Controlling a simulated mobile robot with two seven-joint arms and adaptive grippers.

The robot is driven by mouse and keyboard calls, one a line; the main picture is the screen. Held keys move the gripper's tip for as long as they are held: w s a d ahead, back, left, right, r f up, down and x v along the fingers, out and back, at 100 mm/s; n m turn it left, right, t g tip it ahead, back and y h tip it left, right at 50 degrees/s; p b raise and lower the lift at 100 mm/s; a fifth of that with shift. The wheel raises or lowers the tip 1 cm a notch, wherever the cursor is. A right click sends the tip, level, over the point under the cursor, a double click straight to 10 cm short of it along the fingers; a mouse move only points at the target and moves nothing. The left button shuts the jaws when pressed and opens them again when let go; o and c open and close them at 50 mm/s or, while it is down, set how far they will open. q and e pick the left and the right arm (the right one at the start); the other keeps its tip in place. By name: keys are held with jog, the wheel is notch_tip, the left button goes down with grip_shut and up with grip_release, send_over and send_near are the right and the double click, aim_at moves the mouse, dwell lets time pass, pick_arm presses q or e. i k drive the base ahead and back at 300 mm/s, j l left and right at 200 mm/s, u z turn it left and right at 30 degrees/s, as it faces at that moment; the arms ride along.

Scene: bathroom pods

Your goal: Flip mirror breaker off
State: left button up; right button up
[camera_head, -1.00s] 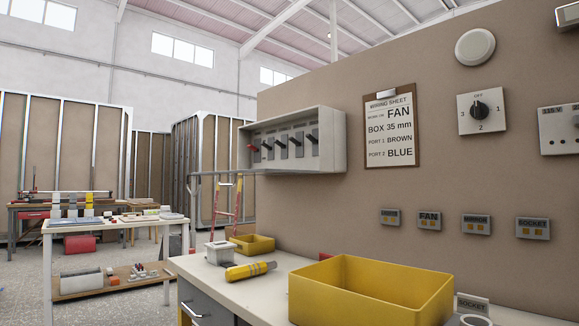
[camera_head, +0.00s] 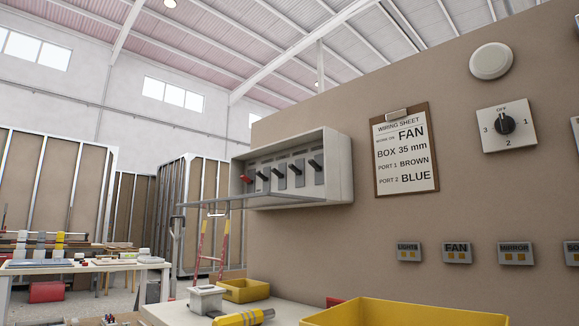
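The breaker box (camera_head: 338,168) is a pale grey case on the brown wall. Its cover is swung down and sticks out below the front like a shelf. Inside is a row of several levers: a red one (camera_head: 246,179) at the left end and dark ones (camera_head: 281,171) to its right. Any labels at the levers are too small to read, so I cannot tell which is the mirror breaker. A plate marked MIRROR (camera_head: 515,253) is on the wall at lower right. Neither of my grippers is in view.
A worktop (camera_head: 290,313) below the box holds a large yellow bin (camera_head: 400,314), a small yellow bin (camera_head: 246,291) and a yellow-and-grey tool. A wiring sheet (camera_head: 404,152) and a rotary switch (camera_head: 506,125) are on the wall. A ladder stands behind the cover.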

aim_at(296, 169)
jog(key=i+j+u, duration=0.15)
jog(key=u, duration=0.25)
jog(key=i+j+u, duration=0.2)
jog(key=u, duration=0.2)
jog(key=i+j+u, duration=0.1)
jog(key=i+u, duration=0.15)
jog(key=u, duration=0.2)
jog(key=i+u, duration=0.4)
jog(key=i, duration=1.25)
jog(key=i+z, duration=0.1)
jog(key=z, duration=0.35)
jog(key=i+j+z, duration=0.1)
jog(key=z, duration=0.35)
jog(key=j+z, duration=0.2)
jog(key=z, duration=0.25)
jog(key=i+j+z, duration=0.1)
jog(key=z, duration=0.3)
